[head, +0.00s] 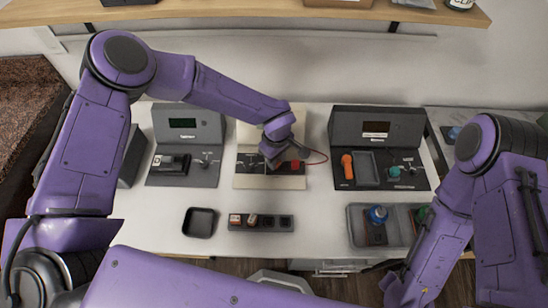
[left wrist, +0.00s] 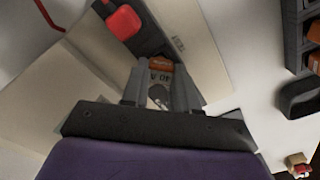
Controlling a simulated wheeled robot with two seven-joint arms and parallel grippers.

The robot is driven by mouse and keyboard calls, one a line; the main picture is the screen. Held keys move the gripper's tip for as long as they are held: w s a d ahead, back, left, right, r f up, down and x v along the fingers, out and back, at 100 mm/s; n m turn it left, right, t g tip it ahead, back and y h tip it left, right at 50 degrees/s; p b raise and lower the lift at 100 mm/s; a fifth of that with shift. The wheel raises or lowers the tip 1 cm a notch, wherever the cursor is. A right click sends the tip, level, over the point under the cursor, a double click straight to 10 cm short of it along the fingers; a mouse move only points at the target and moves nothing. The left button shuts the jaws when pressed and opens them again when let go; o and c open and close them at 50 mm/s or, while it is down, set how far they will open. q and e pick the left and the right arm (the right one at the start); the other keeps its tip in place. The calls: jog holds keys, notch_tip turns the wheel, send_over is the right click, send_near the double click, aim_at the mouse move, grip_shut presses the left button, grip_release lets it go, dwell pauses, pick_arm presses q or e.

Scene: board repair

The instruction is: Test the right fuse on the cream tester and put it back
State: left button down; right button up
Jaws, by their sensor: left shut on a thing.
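The cream tester (head: 270,182) stands at the middle of the bench, with a dark strip and a red block (head: 295,165) on it. My left gripper (head: 270,160) is over the dark strip. In the left wrist view the gripper (left wrist: 160,88) is shut on a fuse (left wrist: 160,66) with an orange-brown top, at the tester's strip beside the "TEST" lettering. I cannot tell whether the fuse is seated there. The red block also shows in the left wrist view (left wrist: 123,22). The dark fuse rack (head: 270,226) holds fuses in its left part; its right slots look empty. My right gripper is out of view.
A black tray (head: 199,223) lies left of the rack. Grey display units stand left (head: 182,120) and right (head: 377,128) of the tester. A grey bin (head: 356,215) with parts is at the right. A shelf (head: 250,11) runs above the bench.

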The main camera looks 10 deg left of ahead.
pick_arm(q)
jog(key=shift+f, duration=0.35)
dwell(0.4)
jog(key=c, duration=0.5)
grip_release()
jog(key=shift+w+r+p, duration=0.1)
jog(key=shift+r+p, duration=4.15)
jog(key=shift+r, duration=0.35)
jog(key=shift+f, duration=0.1)
